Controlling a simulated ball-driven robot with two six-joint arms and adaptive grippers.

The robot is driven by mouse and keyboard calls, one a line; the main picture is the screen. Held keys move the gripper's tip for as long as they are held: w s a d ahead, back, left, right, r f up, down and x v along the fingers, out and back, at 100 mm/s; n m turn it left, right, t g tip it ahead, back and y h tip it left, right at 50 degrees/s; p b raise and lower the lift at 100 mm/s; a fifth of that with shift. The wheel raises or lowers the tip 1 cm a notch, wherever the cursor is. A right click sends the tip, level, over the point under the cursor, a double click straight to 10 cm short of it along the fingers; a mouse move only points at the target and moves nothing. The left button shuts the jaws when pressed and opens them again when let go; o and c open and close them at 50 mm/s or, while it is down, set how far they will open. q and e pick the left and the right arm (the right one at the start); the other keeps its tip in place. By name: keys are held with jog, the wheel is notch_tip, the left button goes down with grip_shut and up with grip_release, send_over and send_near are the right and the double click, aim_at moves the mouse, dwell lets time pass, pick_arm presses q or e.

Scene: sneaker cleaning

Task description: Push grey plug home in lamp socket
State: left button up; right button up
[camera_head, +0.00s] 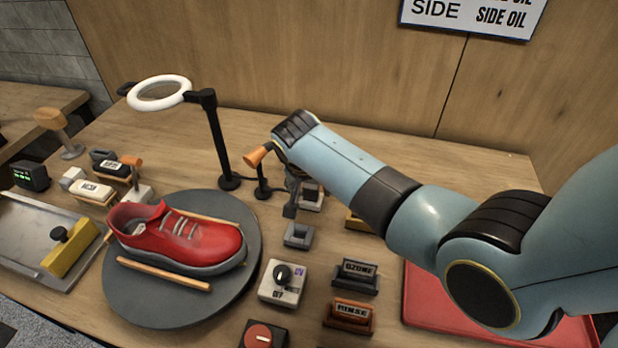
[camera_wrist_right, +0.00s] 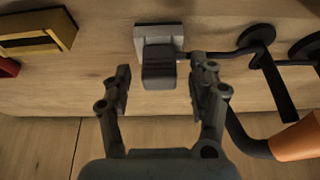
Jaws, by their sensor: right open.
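The grey plug (camera_wrist_right: 158,72) is a dark block at the lamp socket (camera_wrist_right: 156,34), a light grey block on the table; I cannot tell how deep it sits. A dark lead runs from it towards a black stand base. My left gripper is not in view.
The ring lamp (camera_head: 222,120) and an orange-tipped stand (camera_head: 258,155) are left of my gripper. A red sneaker (camera_head: 180,238) rests on a round turntable (camera_head: 165,310). A small grey block (camera_head: 298,235), a dial box (camera_head: 283,283) and a yellow-edged box (camera_wrist_right: 35,35) are close by.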

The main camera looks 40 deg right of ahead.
jog(key=v, duration=1.1)
jog(key=shift+r, duration=0.25)
jog(key=shift+a, duration=0.1)
